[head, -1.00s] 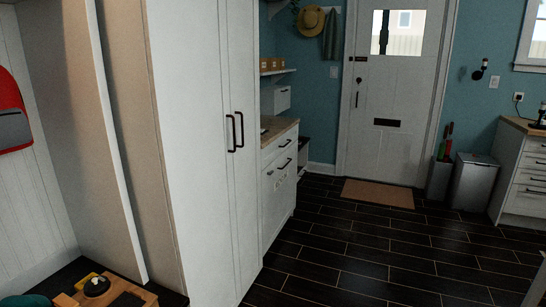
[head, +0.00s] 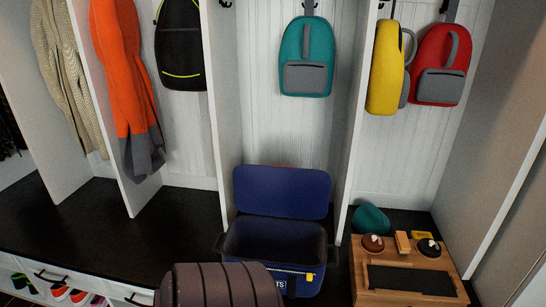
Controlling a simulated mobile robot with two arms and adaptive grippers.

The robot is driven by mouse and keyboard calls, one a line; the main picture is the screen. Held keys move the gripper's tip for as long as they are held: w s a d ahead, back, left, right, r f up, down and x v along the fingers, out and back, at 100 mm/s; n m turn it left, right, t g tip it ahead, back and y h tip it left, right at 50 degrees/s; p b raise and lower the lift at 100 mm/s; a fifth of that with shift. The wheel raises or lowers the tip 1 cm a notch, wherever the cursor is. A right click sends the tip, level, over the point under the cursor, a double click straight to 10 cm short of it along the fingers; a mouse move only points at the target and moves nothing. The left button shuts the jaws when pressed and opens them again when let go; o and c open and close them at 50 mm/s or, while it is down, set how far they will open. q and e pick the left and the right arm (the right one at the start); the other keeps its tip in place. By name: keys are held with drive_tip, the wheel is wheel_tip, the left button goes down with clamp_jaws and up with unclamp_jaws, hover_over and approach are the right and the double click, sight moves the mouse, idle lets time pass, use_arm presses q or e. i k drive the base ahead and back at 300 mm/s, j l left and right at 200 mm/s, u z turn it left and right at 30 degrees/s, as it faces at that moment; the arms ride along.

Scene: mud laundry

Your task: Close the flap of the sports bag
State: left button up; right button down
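The blue sports bag (head: 305,285) sits on the dark bench in the middle cubby in the head view. Its flap (head: 282,191) stands open and upright at the back, leaning toward the white panelled wall. The dark inside of the bag (head: 275,242) shows and looks empty. A yellow zip pull (head: 310,277) and part of a white print show on its front. The lower left of its front is hidden behind a dark ribbed shape. Neither of my grippers is in view.
The dark ribbed shape (head: 218,286) is at the bottom; I cannot tell what it is. A wooden tray (head: 440,289) with shoe-care items stands right of the bag. White dividers (head: 223,110) flank the bag. Backpacks hang above. The bench (head: 70,228) is clear at left.

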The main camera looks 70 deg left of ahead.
sight(273, 190)
drive_tip(key=u, duration=2.3)
